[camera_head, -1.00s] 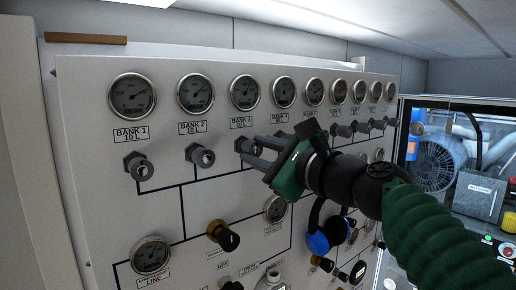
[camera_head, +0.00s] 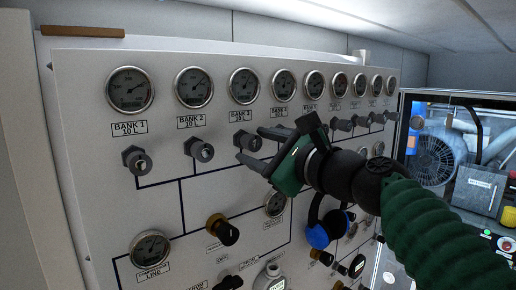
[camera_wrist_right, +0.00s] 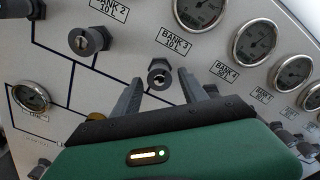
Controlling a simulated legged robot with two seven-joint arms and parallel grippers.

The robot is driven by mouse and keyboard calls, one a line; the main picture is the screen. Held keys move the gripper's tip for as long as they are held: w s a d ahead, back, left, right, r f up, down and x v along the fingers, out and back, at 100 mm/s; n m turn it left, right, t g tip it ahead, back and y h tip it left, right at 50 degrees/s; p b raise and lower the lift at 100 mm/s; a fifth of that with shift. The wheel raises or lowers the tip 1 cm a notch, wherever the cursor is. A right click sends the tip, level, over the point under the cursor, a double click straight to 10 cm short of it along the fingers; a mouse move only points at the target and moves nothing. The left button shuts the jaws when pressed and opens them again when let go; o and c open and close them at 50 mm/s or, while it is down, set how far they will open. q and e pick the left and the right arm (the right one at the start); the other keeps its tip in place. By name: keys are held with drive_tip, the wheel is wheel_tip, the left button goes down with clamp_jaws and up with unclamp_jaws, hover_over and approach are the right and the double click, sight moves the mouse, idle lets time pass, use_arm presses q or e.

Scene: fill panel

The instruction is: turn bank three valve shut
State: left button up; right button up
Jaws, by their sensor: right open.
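The bank three valve (camera_head: 249,142) is a dark grey knob under the BANK 3 label and gauge on the white panel. It also shows in the right wrist view (camera_wrist_right: 160,76), just ahead of the fingertips and between their lines. My right gripper (camera_head: 257,146) is open, its two grey fingers on either side of the knob in the picture. In the right wrist view the fingers (camera_wrist_right: 160,84) are spread and hold nothing. Whether they touch the knob cannot be told. My left gripper is not in view.
The bank 1 valve (camera_head: 137,160) and bank 2 valve (camera_head: 199,150) stick out to the left. Further valves (camera_head: 342,124) run to the right. A lit compressor cabinet (camera_head: 450,165) stands at right.

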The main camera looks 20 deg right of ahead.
drive_tip(key=shift+s, duration=0.15)
drive_tip(key=b+v, duration=1.1)
drive_tip(key=v, duration=0.5)
drive_tip(key=shift+s+d, duration=0.15)
drive_tip(key=shift+s, duration=0.1)
